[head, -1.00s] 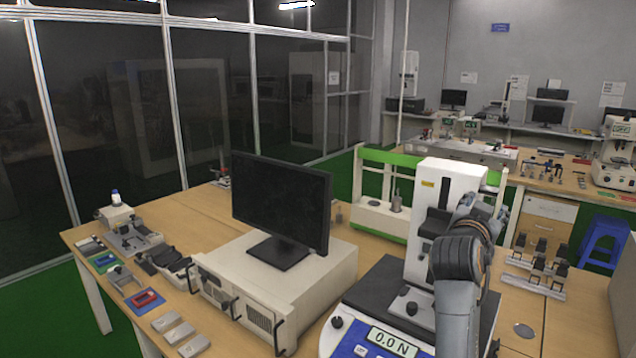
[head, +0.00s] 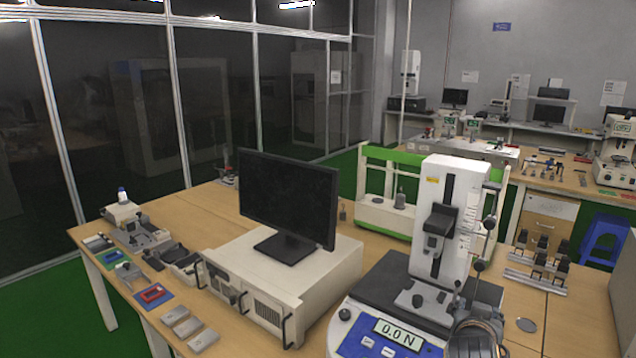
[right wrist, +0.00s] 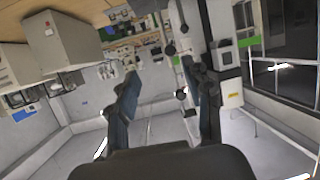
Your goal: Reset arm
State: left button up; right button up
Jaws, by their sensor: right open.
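My right gripper (right wrist: 164,82) shows in the right wrist view with its two dark fingers spread wide apart. It is open and nothing is between the fingers. In the head view only a grey, rounded part of my right arm (head: 474,338) shows at the bottom edge, in front of the force tester (head: 452,215). My left arm and left gripper are not in view.
The force tester's display (head: 398,333) reads 0.0 N. A black monitor (head: 288,200) stands on a beige computer case (head: 325,285). Small fixtures and parts lie at the table's left end. A green-and-white frame (head: 375,212) stands behind the tester. A blue stool (head: 604,240) is at right.

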jog(key=s+a+f+n+g+y, duration=0.3)
jog(key=s+a+f, duration=0.1)
jog(key=s+f, duration=0.95)
jog(key=s+a+f+n+g+y, duration=0.1)
jog(key=s+a+f+n+g, duration=0.15)
jog(key=s, duration=0.45)
jog(key=s+a+f+n+g+y, duration=0.1)
jog(key=s+a+f+y, duration=0.15)
jog(key=s, duration=0.45)
jog(key=s+a+f+n+g+y, duration=0.1)
jog(key=s+a+f+n+g, duration=0.15)
jog(key=s, duration=0.35)
notch_tip(320, 180, down, 30)
jog(key=s+b, duration=0.2)
jog(key=s+d+f+g+b, duration=0.1)
jog(key=s+d+f, duration=0.2)
jog(key=s+f, duration=1.3)
jog(key=shift+s+d+f+m+g+b, duration=0.15)
jog(key=shift+s+f+m+g+b, duration=0.15)
jog(key=shift+s+f+g+b, duration=0.1)
